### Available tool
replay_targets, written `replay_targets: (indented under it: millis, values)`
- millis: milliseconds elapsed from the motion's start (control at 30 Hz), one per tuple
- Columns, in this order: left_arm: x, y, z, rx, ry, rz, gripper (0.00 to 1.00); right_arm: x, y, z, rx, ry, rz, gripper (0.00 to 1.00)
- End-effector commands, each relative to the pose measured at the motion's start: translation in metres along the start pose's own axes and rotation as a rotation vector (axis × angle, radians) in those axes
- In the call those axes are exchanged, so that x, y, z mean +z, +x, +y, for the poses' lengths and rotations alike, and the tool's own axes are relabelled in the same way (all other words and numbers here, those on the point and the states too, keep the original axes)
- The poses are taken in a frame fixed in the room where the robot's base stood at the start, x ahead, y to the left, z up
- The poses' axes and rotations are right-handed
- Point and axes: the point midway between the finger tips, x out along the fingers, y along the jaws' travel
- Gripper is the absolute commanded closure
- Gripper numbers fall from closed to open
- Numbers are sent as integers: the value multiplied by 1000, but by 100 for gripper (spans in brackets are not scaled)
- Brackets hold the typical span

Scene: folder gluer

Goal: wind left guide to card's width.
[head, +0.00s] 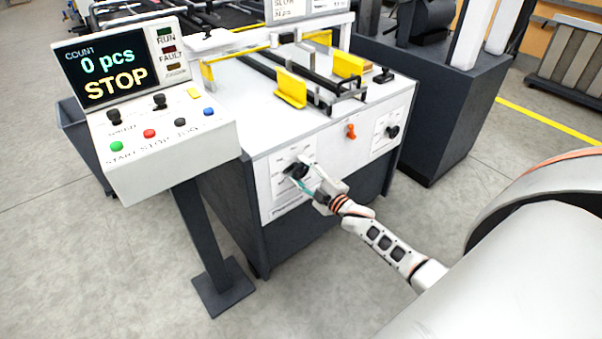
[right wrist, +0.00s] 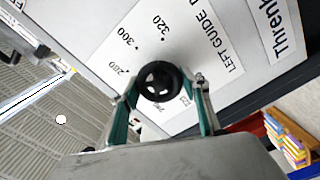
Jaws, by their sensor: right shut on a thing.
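In the head view my right gripper (head: 308,183) reaches the knob on the machine's front panel from the right. The yellow guides (head: 291,88) and (head: 350,65) stand on the machine's top. My left gripper is not in view. No card can be made out.
A control console (head: 165,135) at the left shows "0 pcs STOP". An orange switch (head: 351,131) and a second black knob (head: 392,131) sit right of the gripped knob. Dark machine cabinets (head: 440,100) stand behind. The floor in front is clear.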

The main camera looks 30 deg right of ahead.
Motion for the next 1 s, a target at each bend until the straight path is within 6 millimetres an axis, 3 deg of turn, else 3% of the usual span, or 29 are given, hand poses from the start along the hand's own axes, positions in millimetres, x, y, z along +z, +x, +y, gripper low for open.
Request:
replay_targets:
  millis: [500,1000]
  values:
    - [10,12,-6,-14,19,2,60,1,-1,-4,-2,-446,0,76]
    - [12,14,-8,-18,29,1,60,1,0,-2,-1,-635,0,76]
